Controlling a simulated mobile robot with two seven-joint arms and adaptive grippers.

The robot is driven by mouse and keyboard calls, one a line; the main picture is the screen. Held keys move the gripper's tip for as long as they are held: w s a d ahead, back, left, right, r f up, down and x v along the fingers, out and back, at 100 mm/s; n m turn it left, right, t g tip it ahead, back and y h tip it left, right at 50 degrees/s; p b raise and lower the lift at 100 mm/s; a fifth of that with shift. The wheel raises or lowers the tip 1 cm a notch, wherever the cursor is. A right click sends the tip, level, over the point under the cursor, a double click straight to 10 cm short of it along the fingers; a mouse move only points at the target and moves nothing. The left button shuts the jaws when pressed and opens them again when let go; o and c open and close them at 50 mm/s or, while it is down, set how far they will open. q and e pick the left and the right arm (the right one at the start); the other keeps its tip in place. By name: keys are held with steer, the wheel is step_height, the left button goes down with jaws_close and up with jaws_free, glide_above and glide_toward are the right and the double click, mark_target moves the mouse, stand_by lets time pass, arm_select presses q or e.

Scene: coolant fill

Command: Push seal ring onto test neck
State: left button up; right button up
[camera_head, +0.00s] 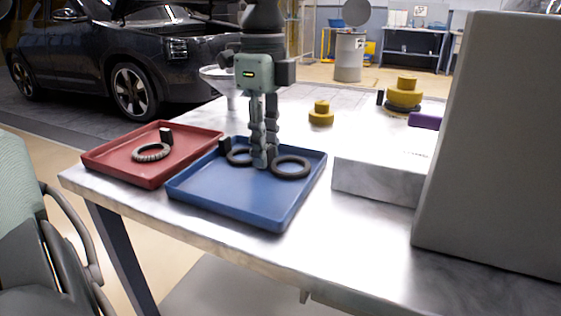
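Two dark seal rings lie in the blue tray (230,207): a right ring (306,168) in full view and a left ring (231,158) partly hidden behind my gripper. My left gripper (266,163) points straight down into the tray, between the rings, with its fingertips low. Its fingers look close together; whether they pinch a ring edge is unclear. A stepped yellow fitting (403,97) stands at the back right and a smaller yellow one (320,114) nearer the middle. I cannot tell which is the test neck. My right gripper is not in view.
A red tray (119,170) at left holds a ribbed grey ring (152,153) and a small black block (166,135). A pale block (375,180) and a tall grey box (495,160) stand at right. The front right of the metal table (345,240) is clear.

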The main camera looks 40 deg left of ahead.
arm_select(q)
jaws_close()
steer(key=shift+r+p, duration=1.9)
steer(key=shift+r, duration=1.1)
steer(key=shift+f, duration=0.1)
